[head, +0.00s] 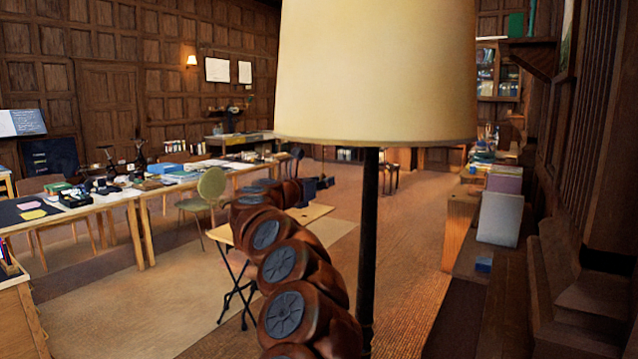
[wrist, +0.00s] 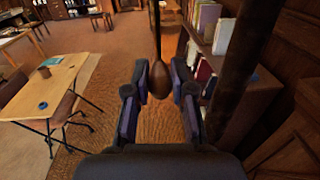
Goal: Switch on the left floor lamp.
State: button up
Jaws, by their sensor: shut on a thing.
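One floor lamp stands close in the head view, with a large cream shade (head: 375,70) and a dark upright pole (head: 369,215). I cannot tell from the shade whether it is lit. In the wrist view, a brown teardrop-shaped pull knob (wrist: 159,84) hangs on a dark cord (wrist: 156,30). My gripper (wrist: 160,92) has one finger on each side of this knob and is shut on it. In the head view my brown arm reaches forward just left of the pole, and the knob cannot be made out there.
A small wooden folding table (wrist: 45,90) stands left of the gripper in the wrist view. Shelves with books (wrist: 207,55) and dark panelling are close on the right. Long work tables (head: 120,195) line the left. Open carpet lies beyond the lamp.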

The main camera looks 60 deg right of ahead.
jog(key=shift+f, duration=0.25)
jog(key=shift+c, duration=0.3)
jog(key=shift+f+b, duration=0.3)
jog(key=shift+b, duration=0.4)
jog(key=shift+f, duration=0.25)
jog(key=o, duration=0.9)
jog(key=shift+r, duration=0.15)
jog(key=a+b, duration=0.5)
jog(key=a, duration=0.3)
jog(key=shift+w, duration=0.15)
